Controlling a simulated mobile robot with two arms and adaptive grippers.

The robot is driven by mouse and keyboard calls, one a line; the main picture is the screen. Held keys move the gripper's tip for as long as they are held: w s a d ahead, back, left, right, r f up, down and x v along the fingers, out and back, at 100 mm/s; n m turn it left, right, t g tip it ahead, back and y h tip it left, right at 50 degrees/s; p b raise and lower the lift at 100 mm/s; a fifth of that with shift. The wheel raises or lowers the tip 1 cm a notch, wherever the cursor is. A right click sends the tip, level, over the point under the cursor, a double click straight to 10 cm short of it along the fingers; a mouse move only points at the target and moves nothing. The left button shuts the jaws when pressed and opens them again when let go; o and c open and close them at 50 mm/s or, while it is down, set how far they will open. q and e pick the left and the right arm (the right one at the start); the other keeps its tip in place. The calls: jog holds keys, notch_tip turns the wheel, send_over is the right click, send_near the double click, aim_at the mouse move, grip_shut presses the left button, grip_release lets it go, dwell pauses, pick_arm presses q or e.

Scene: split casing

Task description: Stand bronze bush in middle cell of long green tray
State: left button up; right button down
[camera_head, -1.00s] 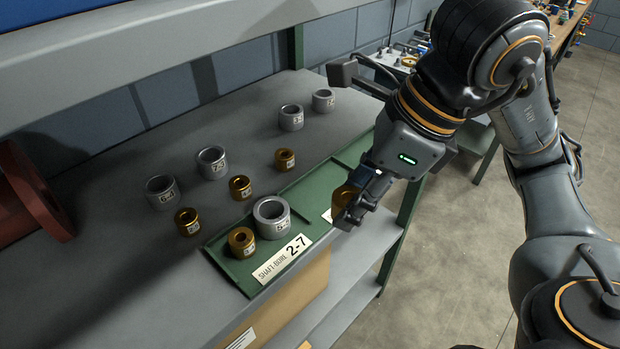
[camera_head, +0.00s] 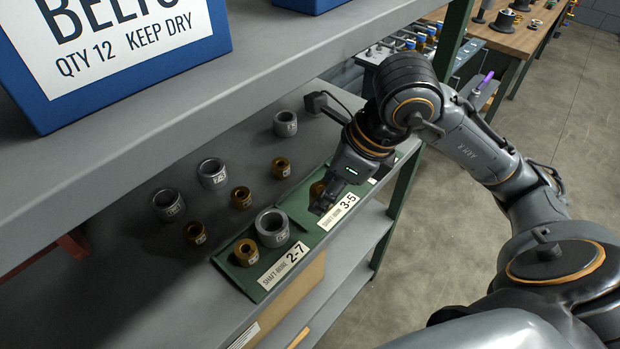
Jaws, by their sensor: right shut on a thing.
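The long green tray (camera_head: 227,271) lies along the front of the shelf. Its near-left cell, labelled 2-7, holds a bronze bush (camera_head: 246,252) and a larger grey steel ring (camera_head: 272,228). My right gripper (camera_head: 321,205) is shut on another bronze bush (camera_head: 317,188), mostly hidden by the fingers. This bush is at the cell labelled 3-5, to the right of the 2-7 cell. I cannot tell whether it touches the tray floor. The tray's far end is hidden behind my right gripper and arm. My left gripper is not in view.
Behind the tray stand loose grey rings (camera_head: 213,173) and smaller bronze bushes (camera_head: 241,197). A blue box (camera_head: 120,95) sits on the upper shelf, above and left. A green post (camera_head: 398,205) stands to the right of the tray.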

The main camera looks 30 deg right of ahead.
jog(key=p, duration=0.1)
send_near(303, 204)
jog(key=shift+w+a+f, duration=0.55)
jog(key=shift+a+f, duration=0.15)
jog(key=shift+a, duration=0.15)
jog(key=shift+w+f, duration=0.15)
jog(key=shift+f, duration=0.1)
notch_tip(303, 204, down, 3)
jog(key=shift+w+p, duration=0.2)
jog(key=shift+p, duration=0.75)
jog(key=shift+d+f, duration=0.1)
jog(key=shift+f, duration=0.15)
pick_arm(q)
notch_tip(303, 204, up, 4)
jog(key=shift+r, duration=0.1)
pick_arm(e)
jog(key=shift+f, duration=0.2)
jog(key=c, duration=0.8)
grip_release()
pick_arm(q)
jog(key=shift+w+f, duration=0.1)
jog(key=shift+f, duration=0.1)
